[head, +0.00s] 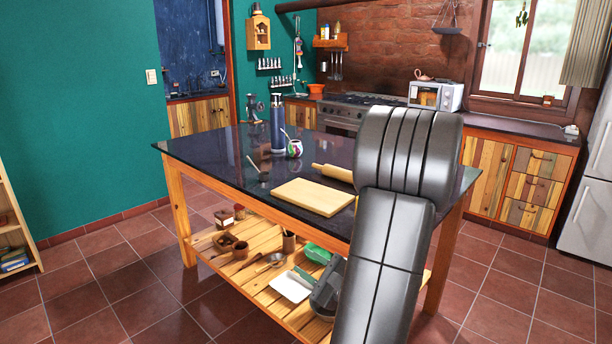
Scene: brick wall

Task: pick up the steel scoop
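A small metal piece with a round bowl and a thin handle (274,258) lies on the lower wooden shelf of the island table; it looks like the steel scoop, but it is small. A small dark cup-like piece with a thin handle (263,177) stands on the dark tabletop near its front edge; I cannot tell whether that is a scoop. My grey arm fills the right middle of the head view and runs down past the bottom edge. The fingers of my gripper do not show. My arm hides part of the tabletop and the shelf's right end.
Tiled floor is clear at left.

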